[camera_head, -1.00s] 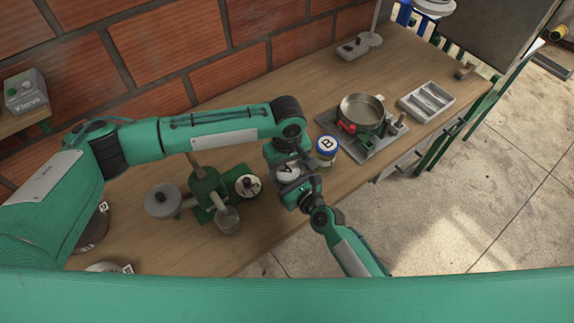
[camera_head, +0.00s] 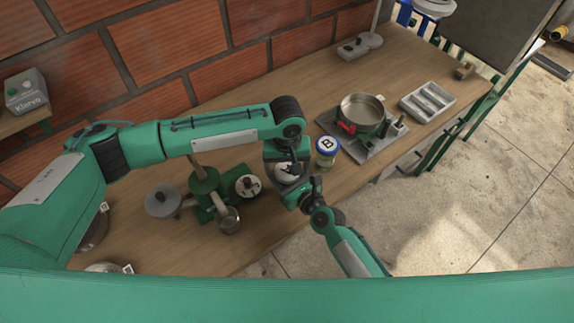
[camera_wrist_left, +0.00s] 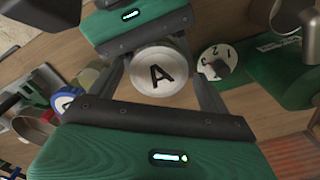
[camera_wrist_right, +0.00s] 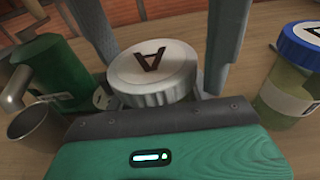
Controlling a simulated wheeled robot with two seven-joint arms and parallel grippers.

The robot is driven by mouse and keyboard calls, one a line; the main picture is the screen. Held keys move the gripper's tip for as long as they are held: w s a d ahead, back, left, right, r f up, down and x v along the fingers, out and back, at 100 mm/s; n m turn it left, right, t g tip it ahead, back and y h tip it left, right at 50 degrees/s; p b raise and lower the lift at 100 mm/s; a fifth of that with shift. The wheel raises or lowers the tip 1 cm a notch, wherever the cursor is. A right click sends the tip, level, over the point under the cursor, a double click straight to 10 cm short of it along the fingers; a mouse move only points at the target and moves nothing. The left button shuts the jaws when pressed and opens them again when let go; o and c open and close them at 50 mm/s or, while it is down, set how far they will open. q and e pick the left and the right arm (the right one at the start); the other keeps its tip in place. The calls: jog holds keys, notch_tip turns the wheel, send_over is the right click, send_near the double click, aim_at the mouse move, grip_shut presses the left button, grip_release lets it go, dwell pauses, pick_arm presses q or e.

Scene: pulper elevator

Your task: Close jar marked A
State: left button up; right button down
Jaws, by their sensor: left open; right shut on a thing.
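The jar marked A shows as a round pale lid with a black A (camera_head: 287,173) in the head view, under and between my two grippers. The lid also shows in the left wrist view (camera_wrist_left: 160,72) and in the right wrist view (camera_wrist_right: 152,68). My left gripper (camera_head: 290,166) is open at the lid, with a finger on either side of it; I cannot tell whether they touch it. My right gripper (camera_head: 299,187) is shut on jar A from the front right side. The jar's body is mostly hidden below the lid and by the grippers.
A jar with a blue-rimmed lid marked B (camera_head: 327,151) stands close to the right. A green pulper (camera_head: 204,186) and a metal cup (camera_head: 229,220) stand to the left. A pan (camera_head: 361,113) and a grey sectioned tray (camera_head: 427,101) are farther right.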

pick_arm(q)
jog(key=shift+d+r, duration=0.1)
jog(key=shift+r, duration=0.05)
jog(key=shift+r, duration=2.15)
jog(key=shift+c, duration=0.3)
jog(key=r+n, duration=0.1)
jog(key=n, duration=0.2)
jog(key=shift+r, duration=0.35)
jog(key=r+n, duration=0.1)
jog(key=n, duration=0.2)
jog(key=shift+r+n, duration=0.3)
jog(key=shift+r, duration=0.05)
jog(key=shift+f, duration=4)
